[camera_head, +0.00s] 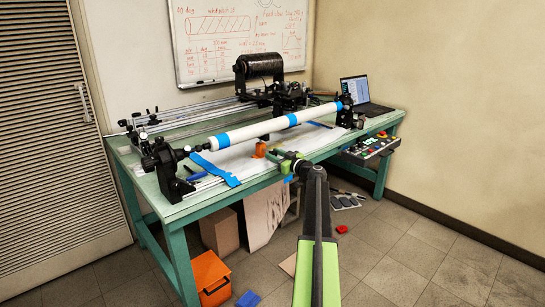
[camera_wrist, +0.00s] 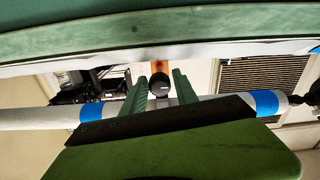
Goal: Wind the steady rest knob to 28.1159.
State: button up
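The orange steady rest (camera_head: 260,149) stands on the bench under the white tube with blue bands (camera_head: 265,128). In the wrist view its orange post (camera_wrist: 159,66) shows behind a round black knob (camera_wrist: 159,84). My gripper (camera_head: 286,163) is in front of the bench, a little right of the steady rest. In the wrist view my gripper (camera_wrist: 162,80) is open, with one green finger on each side of the knob. I cannot tell whether the knob is between the fingertips or just beyond them. No number or scale on the knob is readable.
The green bench (camera_head: 175,209) has a black end stand (camera_head: 166,170) at left. A laptop (camera_head: 362,98) and a control box (camera_head: 370,147) are at right. Blue strips (camera_head: 216,168) lie on the bench. An orange bin (camera_head: 211,277) and boards (camera_head: 265,210) are below.

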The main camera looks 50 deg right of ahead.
grip_shut()
jog(key=shift+s+a, duration=0.1)
jog(key=shift+a, duration=0.25)
jog(key=shift+d, duration=0.35)
jog(key=shift+m, duration=0.8)
jog(key=m, duration=0.9)
jog(key=shift+d+m, duration=0.1)
jog(key=shift+m, duration=0.3)
